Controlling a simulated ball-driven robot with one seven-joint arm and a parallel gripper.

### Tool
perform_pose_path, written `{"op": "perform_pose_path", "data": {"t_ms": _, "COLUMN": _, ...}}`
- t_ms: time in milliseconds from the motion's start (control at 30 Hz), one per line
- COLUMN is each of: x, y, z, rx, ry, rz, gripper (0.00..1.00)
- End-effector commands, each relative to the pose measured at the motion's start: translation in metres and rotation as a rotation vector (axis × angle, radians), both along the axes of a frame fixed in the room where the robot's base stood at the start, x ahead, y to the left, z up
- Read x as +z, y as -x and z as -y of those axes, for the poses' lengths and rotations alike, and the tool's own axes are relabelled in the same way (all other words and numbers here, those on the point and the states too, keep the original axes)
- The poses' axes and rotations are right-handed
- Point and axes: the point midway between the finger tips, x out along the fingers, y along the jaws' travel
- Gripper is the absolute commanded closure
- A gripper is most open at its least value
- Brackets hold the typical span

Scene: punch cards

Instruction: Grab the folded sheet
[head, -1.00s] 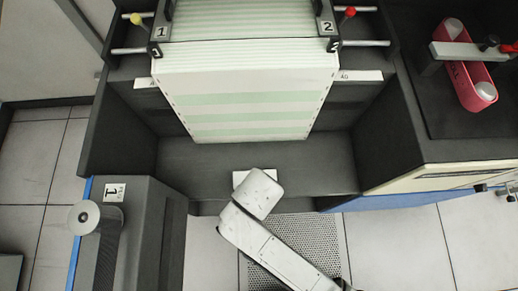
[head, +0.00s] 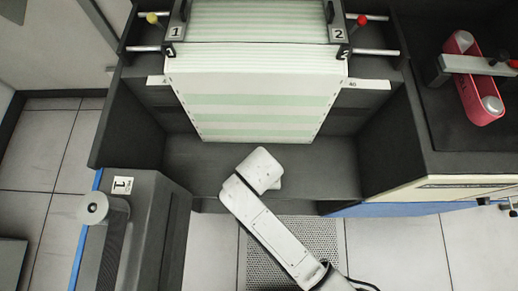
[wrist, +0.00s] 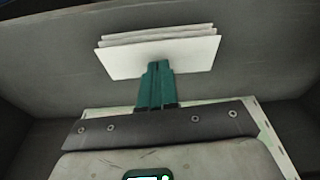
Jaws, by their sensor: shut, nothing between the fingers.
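The folded sheet (wrist: 158,52) shows in the wrist view as a small white stack of several layered folds against a dark grey surface. My gripper (wrist: 158,68) has green fingers that are shut together and empty. Their tips overlap the lower middle edge of the folded sheet in the picture; I cannot tell whether they touch it. In the head view my white arm end covers the fingers. Only a small pale edge shows at its right side, and I cannot tell whether that is the folded sheet.
Green-striped continuous paper (head: 255,100) hangs into a dark bin (head: 210,165) behind my arm. Dark side walls stand left and right. A grey unit with a roll (head: 93,208) is at the lower left. A pink holder (head: 475,90) sits on the right counter.

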Motion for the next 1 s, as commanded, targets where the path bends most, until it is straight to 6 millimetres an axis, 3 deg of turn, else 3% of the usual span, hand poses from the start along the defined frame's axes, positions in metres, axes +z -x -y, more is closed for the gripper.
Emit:
{"op": "perform_pose_path", "data": {"t_ms": 33, "x": -0.006, "y": 0.013, "z": 0.003, "rx": 0.004, "ry": 0.009, "rz": -0.023, "gripper": 1.0}}
{"op": "perform_pose_path", "data": {"t_ms": 233, "x": -0.008, "y": 0.041, "z": 0.005, "rx": 0.007, "ry": 0.013, "rz": -0.03, "gripper": 1.0}}
{"op": "perform_pose_path", "data": {"t_ms": 567, "x": -0.009, "y": 0.043, "z": 0.005, "rx": 0.007, "ry": 0.015, "rz": -0.032, "gripper": 1.0}}
{"op": "perform_pose_path", "data": {"t_ms": 800, "x": 0.007, "y": 0.042, "z": 0.006, "rx": 0.006, "ry": 0.014, "rz": -0.031, "gripper": 1.0}}
{"op": "perform_pose_path", "data": {"t_ms": 1000, "x": 0.009, "y": 0.038, "z": 0.006, "rx": 0.005, "ry": 0.011, "rz": -0.026, "gripper": 1.0}}
